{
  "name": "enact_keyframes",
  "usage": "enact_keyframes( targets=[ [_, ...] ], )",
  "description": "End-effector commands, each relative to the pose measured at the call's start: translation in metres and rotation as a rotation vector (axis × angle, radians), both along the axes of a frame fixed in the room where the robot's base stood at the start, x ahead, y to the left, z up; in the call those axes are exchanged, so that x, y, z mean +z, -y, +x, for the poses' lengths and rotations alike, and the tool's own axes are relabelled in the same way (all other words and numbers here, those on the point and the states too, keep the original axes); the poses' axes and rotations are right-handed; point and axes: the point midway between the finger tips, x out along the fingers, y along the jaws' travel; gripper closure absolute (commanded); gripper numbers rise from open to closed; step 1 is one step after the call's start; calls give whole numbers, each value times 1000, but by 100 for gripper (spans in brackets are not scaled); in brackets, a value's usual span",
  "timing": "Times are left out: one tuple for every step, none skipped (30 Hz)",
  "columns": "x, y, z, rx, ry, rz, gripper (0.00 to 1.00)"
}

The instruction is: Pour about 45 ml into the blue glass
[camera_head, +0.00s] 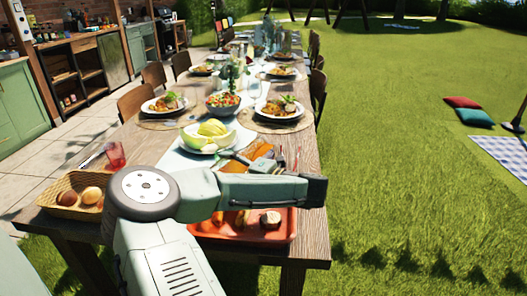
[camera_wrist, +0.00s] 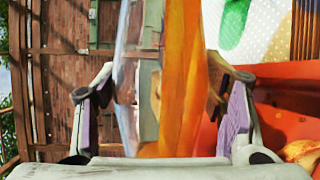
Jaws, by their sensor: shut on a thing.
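My gripper (camera_wrist: 163,88) is shut on an orange container (camera_wrist: 183,80), which fills the space between the two fingers in the wrist view. A clear or greyish strip runs along its left side. In the head view my gripper (camera_head: 265,165) is partly hidden behind my arm, and an orange part of the held container (camera_head: 262,150) shows tilted beside it. Whether anything flows from it cannot be told. I cannot make out a blue glass in either view; my arm covers part of the near table. A red glass (camera_head: 115,155) stands at the left of the table.
An orange-red tray (camera_head: 285,235) with food lies at the near edge, partly under my arm. A basket (camera_head: 66,206) with eggs or rolls is at the left. A plate of melon (camera_head: 182,141), a salad bowl (camera_head: 224,113) and set plates stand beyond. Lawn lies right.

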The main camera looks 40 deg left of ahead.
Motion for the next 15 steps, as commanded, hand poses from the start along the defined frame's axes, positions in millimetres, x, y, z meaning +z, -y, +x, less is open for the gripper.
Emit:
enact_keyframes(
  targets=[
    [4, 0, 0, 1, -6, 4, 96],
    [4, 0, 0, 1, -10, 3, 96],
    [4, 0, 1, 0, -15, 3, 96],
    [3, 0, 1, 1, -18, 3, 96],
    [3, 0, 1, 0, -22, 2, 96],
    [3, 1, 1, 0, -27, 2, 96],
    [2, 1, 1, 0, -30, 2, 96],
    [2, 1, 1, -1, -33, 2, 96],
    [2, 1, 2, 0, -38, 1, 96],
    [2, 1, 2, -1, -40, 1, 96],
    [2, 1, 2, -1, -43, 1, 96],
    [2, 2, 2, -2, -47, 1, 96],
    [1, 2, 2, -1, -50, 1, 96],
    [1, 2, 2, -1, -52, 0, 96],
    [1, 2, 2, -2, -55, 0, 96]
  ],
)
